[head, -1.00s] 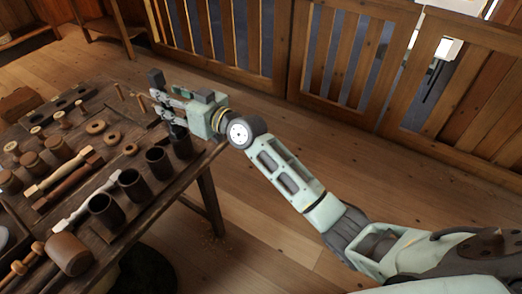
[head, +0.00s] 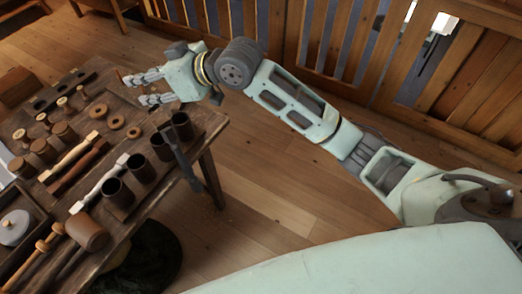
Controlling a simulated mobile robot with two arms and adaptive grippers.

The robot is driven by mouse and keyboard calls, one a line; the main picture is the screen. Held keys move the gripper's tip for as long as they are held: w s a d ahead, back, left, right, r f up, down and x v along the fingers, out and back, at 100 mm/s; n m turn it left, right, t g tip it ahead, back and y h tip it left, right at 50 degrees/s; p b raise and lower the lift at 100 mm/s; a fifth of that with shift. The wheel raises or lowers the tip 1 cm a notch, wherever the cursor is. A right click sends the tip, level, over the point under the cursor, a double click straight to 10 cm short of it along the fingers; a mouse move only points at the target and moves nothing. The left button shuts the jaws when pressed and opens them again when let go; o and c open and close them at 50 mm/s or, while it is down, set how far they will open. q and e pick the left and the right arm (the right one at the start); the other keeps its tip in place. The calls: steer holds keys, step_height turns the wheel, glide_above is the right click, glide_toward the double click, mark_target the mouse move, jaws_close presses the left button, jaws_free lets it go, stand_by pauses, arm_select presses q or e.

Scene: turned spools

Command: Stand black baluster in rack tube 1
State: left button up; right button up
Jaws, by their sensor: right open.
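My right gripper (head: 138,90) is open and empty, above the far right part of the workbench. A long dark piece, which looks like the black baluster (head: 183,162), is tilted beside the near side of the end tubes, its lower end past the bench edge. It does not stand upright in a tube; whether it rests on anything is unclear. The rack has several dark tubes in a row; the far end tube (head: 182,126) and the one beside it (head: 161,147) look empty. No tube number is readable. My left gripper is out of view.
The workbench (head: 142,206) carries a pale baluster (head: 97,184), a brown one (head: 76,168), wooden cylinders, rings and a mallet (head: 86,233). A dark block with holes (head: 64,88) lies at the back. Open floor (head: 265,180) lies right of the bench.

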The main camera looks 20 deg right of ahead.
steer(key=s+d+f+m+g+h, duration=0.4)
steer(key=s+d+h, duration=0.1)
steer(key=s+d, duration=0.4)
steer(key=s+d+f+m+g+h+b, duration=0.1)
steer(key=s+d+f+m+g+h, duration=0.2)
steer(key=s+d, duration=0.5)
steer(key=shift+s+d+f+m+g+h, duration=0.4)
steer(key=shift+s+f+m+h, duration=0.55)
steer(key=shift+s, duration=1.45)
steer(key=shift+a+f+n, duration=0.1)
steer(key=shift+f+n, duration=0.15)
steer(key=shift+f, duration=0.05)
